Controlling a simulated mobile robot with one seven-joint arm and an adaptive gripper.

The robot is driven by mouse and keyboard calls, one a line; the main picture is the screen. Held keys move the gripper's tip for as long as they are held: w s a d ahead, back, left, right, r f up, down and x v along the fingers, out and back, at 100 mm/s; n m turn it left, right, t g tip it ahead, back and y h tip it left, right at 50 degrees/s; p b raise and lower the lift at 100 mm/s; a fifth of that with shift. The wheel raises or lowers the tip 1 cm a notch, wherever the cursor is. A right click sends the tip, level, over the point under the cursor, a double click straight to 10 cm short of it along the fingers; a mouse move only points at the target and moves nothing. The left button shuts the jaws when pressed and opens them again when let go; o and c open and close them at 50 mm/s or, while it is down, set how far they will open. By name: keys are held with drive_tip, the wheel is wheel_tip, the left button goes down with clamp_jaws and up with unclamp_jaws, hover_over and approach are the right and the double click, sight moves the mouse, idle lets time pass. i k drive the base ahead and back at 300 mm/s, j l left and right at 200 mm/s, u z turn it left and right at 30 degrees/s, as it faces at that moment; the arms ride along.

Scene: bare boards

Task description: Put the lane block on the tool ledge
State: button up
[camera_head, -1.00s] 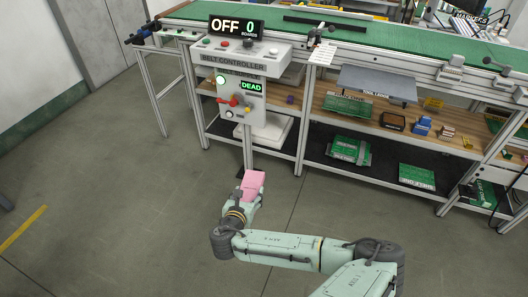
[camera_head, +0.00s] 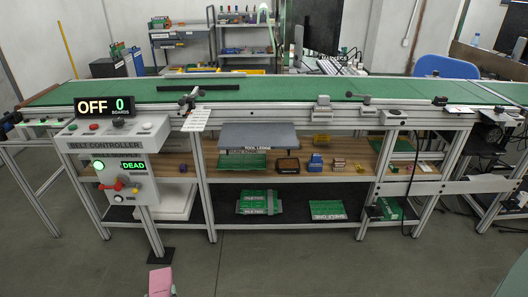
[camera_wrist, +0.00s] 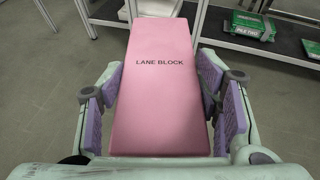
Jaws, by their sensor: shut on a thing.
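The lane block is a long pink block with the label "LANE BLOCK" (camera_wrist: 160,85). My gripper (camera_wrist: 160,108) has its purple-padded fingers on both sides of the block and is shut on it. In the head view the pink block (camera_head: 160,281) shows at the bottom edge, in front of the belt controller; the gripper itself is barely visible there. The tool ledge (camera_head: 258,136) is a grey flat shelf with a "TOOL LEDGE" label, under the belt and above the wooden shelf. Its top looks bare.
The belt controller (camera_head: 115,147) stands at the left, reading OFF and DEAD. The green conveyor belt (camera_head: 290,90) runs above the ledge. The wooden shelf (camera_head: 345,172) holds several small items, and green boards (camera_head: 260,203) lie on the dark lower shelf. Floor in front is clear.

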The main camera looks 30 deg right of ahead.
sight(257, 140)
drive_tip(key=l+u, duration=0.4)
drive_tip(key=l, duration=1.65)
drive_tip(key=l+u, duration=0.1)
drive_tip(key=l, duration=0.35)
drive_tip(key=k+l+u, duration=0.15)
drive_tip(key=l, duration=0.25)
drive_tip(key=l+u, duration=0.1)
drive_tip(key=l, duration=0.35)
drive_tip(key=k+l+u, duration=0.1)
drive_tip(key=l, duration=0.3)
drive_tip(key=k+l+u, duration=0.1)
drive_tip(key=l, duration=0.3)
drive_tip(key=k+l+u, duration=0.15)
drive_tip(key=l, duration=0.25)
drive_tip(key=k+l+u, duration=0.1)
drive_tip(key=k+l, duration=0.15)
drive_tip(key=l, duration=0.15)
drive_tip(key=l+u, duration=0.1)
drive_tip(key=l, duration=0.7)
drive_tip(key=k, duration=0.05)
